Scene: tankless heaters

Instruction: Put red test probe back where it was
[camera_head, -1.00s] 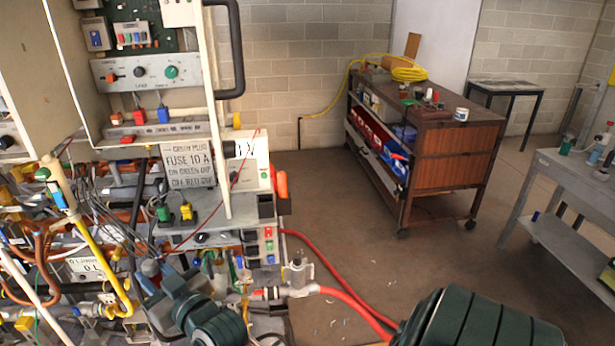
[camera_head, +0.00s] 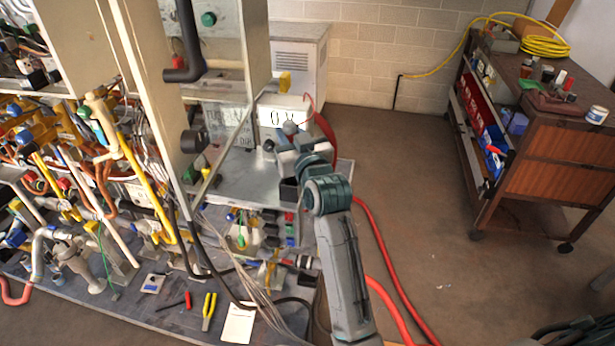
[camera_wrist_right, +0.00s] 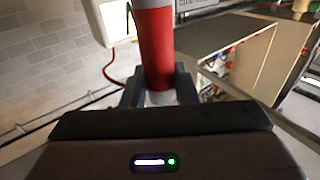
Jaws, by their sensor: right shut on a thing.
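My right gripper (camera_head: 292,142) is in front of the white meter (camera_head: 283,117), low on the right of the heater rig. In the wrist view the right gripper (camera_wrist_right: 158,92) is shut on the red test probe (camera_wrist_right: 155,45). The probe stands upright between the fingers, with a pale lower end. The meter (camera_wrist_right: 113,20) shows at upper left there, with a thin red lead hanging below it. In the head view a red shape (camera_head: 325,128) shows right of the meter; I cannot tell if it is the probe. My left gripper is not in view.
A grey bench (camera_head: 165,320) holds heater panels, pipes, cables, yellow pliers (camera_head: 208,308) and a paper (camera_head: 238,322). A red hose (camera_head: 385,245) runs across the floor. A brown cart (camera_head: 545,180) stands right.

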